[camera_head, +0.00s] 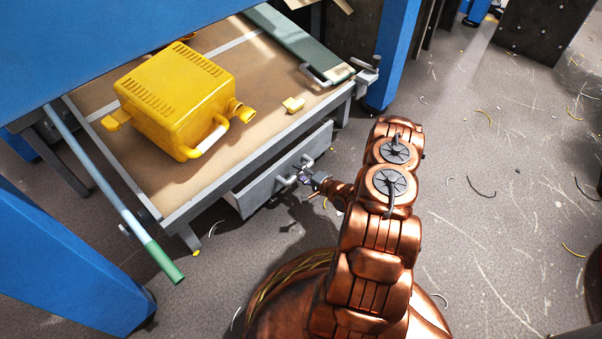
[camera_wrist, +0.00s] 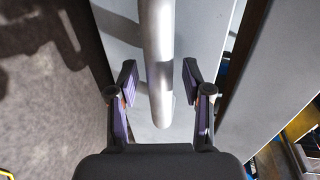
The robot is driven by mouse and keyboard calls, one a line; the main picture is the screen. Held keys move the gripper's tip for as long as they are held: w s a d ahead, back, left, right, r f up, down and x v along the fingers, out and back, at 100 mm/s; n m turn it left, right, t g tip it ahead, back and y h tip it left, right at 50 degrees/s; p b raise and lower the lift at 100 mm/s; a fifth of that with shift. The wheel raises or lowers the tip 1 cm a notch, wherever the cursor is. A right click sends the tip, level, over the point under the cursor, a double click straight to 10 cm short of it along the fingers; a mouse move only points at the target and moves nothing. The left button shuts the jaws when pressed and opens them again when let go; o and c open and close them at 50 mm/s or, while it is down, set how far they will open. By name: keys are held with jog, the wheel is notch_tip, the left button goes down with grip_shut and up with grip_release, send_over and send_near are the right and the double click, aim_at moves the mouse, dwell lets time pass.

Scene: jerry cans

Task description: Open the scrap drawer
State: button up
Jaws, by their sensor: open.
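The scrap drawer (camera_head: 257,189) is a grey metal front under the near edge of the work table in the head view. I cannot tell for sure how far it stands out. Its pale bar handle (camera_head: 307,161) is on the front face. My gripper (camera_head: 306,178) is at the handle, partly hard to make out there. In the wrist view the round silver handle (camera_wrist: 157,45) runs between the two open fingers of my gripper (camera_wrist: 160,82). One finger is on each side, with visible gaps between them and the bar. The grey drawer front also shows behind it (camera_wrist: 200,30).
A green-ended lever (camera_head: 163,262) sticks out at left. Blue posts (camera_head: 60,262) flank the table. Scraps litter the open floor (camera_head: 500,190) at right.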

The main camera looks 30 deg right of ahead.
grip_shut()
dwell(0.4)
jog(key=shift+d, duration=0.1)
